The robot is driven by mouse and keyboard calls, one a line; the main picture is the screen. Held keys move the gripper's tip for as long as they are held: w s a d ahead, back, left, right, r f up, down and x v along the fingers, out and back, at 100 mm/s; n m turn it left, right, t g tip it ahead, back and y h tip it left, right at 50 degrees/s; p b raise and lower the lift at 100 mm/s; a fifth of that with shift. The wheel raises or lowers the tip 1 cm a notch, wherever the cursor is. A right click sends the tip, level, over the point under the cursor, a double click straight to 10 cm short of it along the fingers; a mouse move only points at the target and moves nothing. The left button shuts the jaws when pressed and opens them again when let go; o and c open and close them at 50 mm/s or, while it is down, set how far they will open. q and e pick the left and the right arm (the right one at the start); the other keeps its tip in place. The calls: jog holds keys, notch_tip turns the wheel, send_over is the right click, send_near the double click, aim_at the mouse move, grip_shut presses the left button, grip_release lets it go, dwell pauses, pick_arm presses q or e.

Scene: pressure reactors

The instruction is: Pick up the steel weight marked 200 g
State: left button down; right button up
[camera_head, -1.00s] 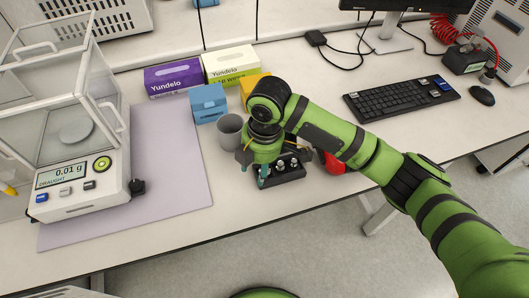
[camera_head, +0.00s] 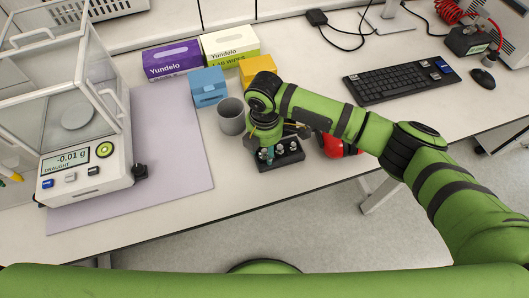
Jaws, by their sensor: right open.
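A black block (camera_head: 291,160) near the front edge of the bench holds several small steel weights (camera_head: 291,146). Their markings are too small to read, so I cannot tell which one is the 200 g weight. The gripper body and arm hide part of the block, and I cannot tell whether a weight stands between the fingers. My left gripper is out of view.
A grey cup (camera_head: 231,117) stands close left of my right gripper. A red object (camera_head: 332,146) is right of the block, partly behind my arm. A balance (camera_head: 88,170) stands left by a lilac mat (camera_head: 170,170). Blue (camera_head: 208,88) and yellow (camera_head: 257,70) boxes stand behind.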

grip_shut()
jog(key=shift+r, duration=0.15)
